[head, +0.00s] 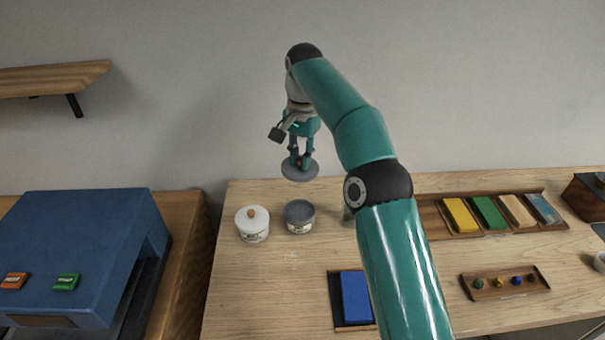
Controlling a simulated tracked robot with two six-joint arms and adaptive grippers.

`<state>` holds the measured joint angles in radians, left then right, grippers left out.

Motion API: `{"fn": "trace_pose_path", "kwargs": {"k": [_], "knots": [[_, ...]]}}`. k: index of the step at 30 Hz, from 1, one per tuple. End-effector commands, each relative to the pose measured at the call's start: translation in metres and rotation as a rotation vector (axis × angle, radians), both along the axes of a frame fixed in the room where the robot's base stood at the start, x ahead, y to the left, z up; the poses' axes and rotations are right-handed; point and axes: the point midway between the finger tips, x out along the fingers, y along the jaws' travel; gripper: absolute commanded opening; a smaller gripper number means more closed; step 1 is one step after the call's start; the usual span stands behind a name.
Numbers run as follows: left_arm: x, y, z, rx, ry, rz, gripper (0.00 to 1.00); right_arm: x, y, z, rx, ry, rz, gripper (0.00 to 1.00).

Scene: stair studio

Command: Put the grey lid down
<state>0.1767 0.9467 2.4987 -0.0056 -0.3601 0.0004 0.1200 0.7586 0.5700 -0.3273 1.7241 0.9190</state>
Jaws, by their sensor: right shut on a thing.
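My right gripper (301,160) is shut on the small brown knob of the round grey lid (292,173). It holds the lid roughly level, and in the picture the lid appears above and behind the grey jar (299,224). The grey jar stands upright on the wooden table (240,285) and looks uncovered. The lid appears apart from the jar and the table, but its exact height is hard to tell. My left gripper is not in view.
A white jar (252,231) with a brown-knobbed lid stands left of the grey jar. Another pale item (347,213) is mostly hidden behind my right arm. A blue block (356,298) lies in front. A tray of coloured blocks (432,221) and a peg board (506,291) are right.

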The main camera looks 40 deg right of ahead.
Motion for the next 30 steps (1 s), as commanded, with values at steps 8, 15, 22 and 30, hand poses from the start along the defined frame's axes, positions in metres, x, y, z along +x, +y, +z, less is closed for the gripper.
{"fn": "trace_pose_path", "kwargs": {"k": [8,15,22,30], "knots": [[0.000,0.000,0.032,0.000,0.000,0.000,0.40,0.000,0.000,0.045,-0.001,0.000,0.000,0.00],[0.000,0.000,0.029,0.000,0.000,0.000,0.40,-0.002,0.004,0.048,0.000,0.002,0.013,0.00],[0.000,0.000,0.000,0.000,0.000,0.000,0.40,-0.019,0.037,0.043,-0.005,0.011,0.103,0.00],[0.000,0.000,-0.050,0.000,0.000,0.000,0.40,-0.074,0.096,0.027,-0.018,0.032,0.287,0.00]]}}
